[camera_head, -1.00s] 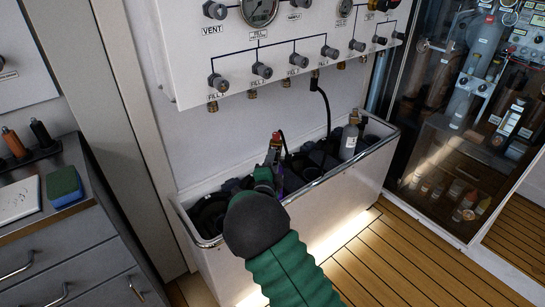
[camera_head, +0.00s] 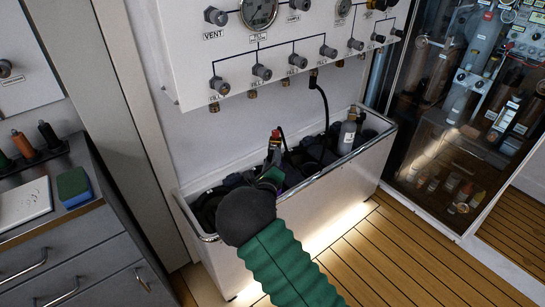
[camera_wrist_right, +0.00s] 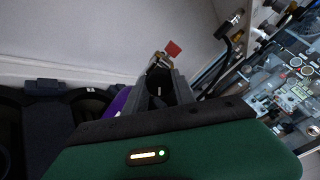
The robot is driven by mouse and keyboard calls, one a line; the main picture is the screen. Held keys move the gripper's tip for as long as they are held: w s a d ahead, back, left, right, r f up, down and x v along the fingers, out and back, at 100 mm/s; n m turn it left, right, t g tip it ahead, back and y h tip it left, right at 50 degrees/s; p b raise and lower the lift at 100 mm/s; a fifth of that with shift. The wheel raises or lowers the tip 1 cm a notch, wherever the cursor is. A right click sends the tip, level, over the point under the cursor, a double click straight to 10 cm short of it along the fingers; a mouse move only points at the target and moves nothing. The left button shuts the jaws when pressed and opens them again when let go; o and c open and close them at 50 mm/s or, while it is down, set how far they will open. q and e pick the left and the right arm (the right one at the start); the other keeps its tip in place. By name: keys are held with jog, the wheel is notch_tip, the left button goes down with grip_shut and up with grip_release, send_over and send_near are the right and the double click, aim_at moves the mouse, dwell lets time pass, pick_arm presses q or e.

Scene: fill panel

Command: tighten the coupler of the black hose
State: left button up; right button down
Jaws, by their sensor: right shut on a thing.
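A black hose (camera_head: 323,102) hangs from a coupler (camera_head: 314,79) under a fill outlet of the white panel and drops into the trough. It also shows at the upper right of the right wrist view (camera_wrist_right: 224,58). My right gripper (camera_head: 272,163) is over the trough, left of that hose. It is shut on a metal fitting with a red piece (camera_head: 275,137). In the right wrist view the fitting (camera_wrist_right: 159,62) stands up from the dark fingers (camera_wrist_right: 160,92), and its lower part is hidden. A second dark hose runs close behind it. My left gripper is not in view.
The white trough (camera_head: 340,185) holds dark cylinders and a grey bottle (camera_head: 347,137). The white panel (camera_head: 200,82) with knobs and gauges hangs above. Grey drawers (camera_head: 70,255) with a sponge (camera_head: 73,186) stand left, a glass cabinet (camera_head: 440,150) right. The wooden floor is clear.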

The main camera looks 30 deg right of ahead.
jog(key=m, duration=0.3)
jog(key=shift+a+f+p, duration=0.1)
jog(key=shift+f+p, duration=0.2)
jog(key=shift+f, duration=0.05)
jog(key=shift+w+a+m+t+b, duration=0.15)
jog(key=shift+m+b, duration=1.2)
jog(key=shift+m, duration=1.9)
jog(key=shift+s+m+t+b, duration=0.1)
jog(key=shift+m+t+b, duration=0.15)
jog(key=shift+m+b, duration=2.1)
jog(key=shift+w+a+m+t+b, duration=0.15)
jog(key=shift+m+b, duration=0.25)
jog(key=shift+m, duration=3.8)
jog(key=shift+r, duration=0.1)
